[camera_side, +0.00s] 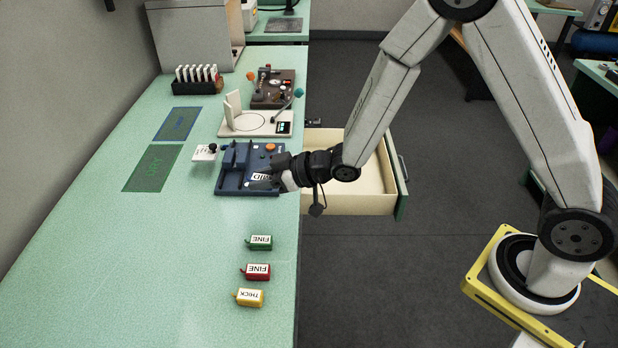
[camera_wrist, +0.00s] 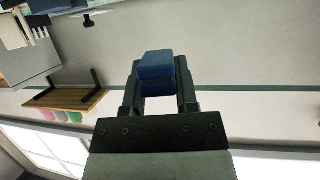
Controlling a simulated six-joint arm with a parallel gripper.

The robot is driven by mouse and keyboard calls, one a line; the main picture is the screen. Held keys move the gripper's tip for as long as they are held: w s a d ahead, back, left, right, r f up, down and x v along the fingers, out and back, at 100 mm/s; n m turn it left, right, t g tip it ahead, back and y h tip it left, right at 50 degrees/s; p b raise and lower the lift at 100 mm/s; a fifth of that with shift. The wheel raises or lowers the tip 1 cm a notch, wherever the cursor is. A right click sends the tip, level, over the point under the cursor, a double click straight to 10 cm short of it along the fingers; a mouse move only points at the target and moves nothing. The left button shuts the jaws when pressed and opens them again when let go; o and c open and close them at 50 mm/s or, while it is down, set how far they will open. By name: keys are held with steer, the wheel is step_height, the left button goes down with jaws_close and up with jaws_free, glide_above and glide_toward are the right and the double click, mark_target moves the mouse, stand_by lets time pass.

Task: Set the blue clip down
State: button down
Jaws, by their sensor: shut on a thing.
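The blue clip (camera_wrist: 156,66) is between the two fingers of my gripper (camera_wrist: 158,82) in the wrist view. My gripper is shut on it. In the side view my gripper (camera_side: 272,176) is over the right part of a dark blue fixture (camera_side: 233,189) with an orange knob, near the bench's right edge. A white label ending in "RID" shows at the fingertips; the clip's body is mostly hidden there. I cannot tell whether the clip touches the fixture.
Green (camera_side: 260,242), red (camera_side: 257,271) and yellow (camera_side: 249,298) labelled clips lie in front. A white stand (camera_side: 254,124) is behind the fixture. A green mat (camera_side: 153,168) and blue mat (camera_side: 178,124) lie left. An open drawer (camera_side: 348,204) sticks out right. The front-left bench is clear.

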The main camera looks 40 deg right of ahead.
steer(key=s+d+r+m+t+h, duration=0.1)
steer(key=s+d+r+m+h, duration=0.1)
steer(key=d, duration=0.5)
steer(key=s+d+r+m+t+h, duration=0.1)
steer(key=s+d+r+m+h, duration=0.1)
steer(key=d+m+h, duration=0.3)
steer(key=d+r+h, duration=0.1)
steer(key=d, duration=0.2)
steer(key=shift+d+t, duration=0.15)
steer(key=shift+t, duration=0.15)
steer(key=shift+s, duration=0.1)
steer(key=w+a+f+n+g+y, duration=0.1)
steer(key=a+n+y, duration=0.1)
steer(key=a, duration=0.3)
steer(key=w+a+f+n+g+y, duration=0.1)
steer(key=a+f+n+y, duration=0.1)
steer(key=a, duration=0.3)
steer(key=w+a+f+n+y, duration=0.2)
steer(key=a+n+y, duration=0.1)
steer(key=a+y, duration=0.1)
steer(key=shift+w+a+f+g, duration=0.1)
steer(key=shift+a+g, duration=0.3)
steer(key=shift+a, duration=0.5)
steer(key=shift+a+f+n+y, duration=0.25)
steer(key=shift+a+n+y, duration=0.15)
steer(key=shift+a, duration=0.2)
steer(key=shift+f+g, duration=0.1)
steer(key=shift+g, duration=0.2)
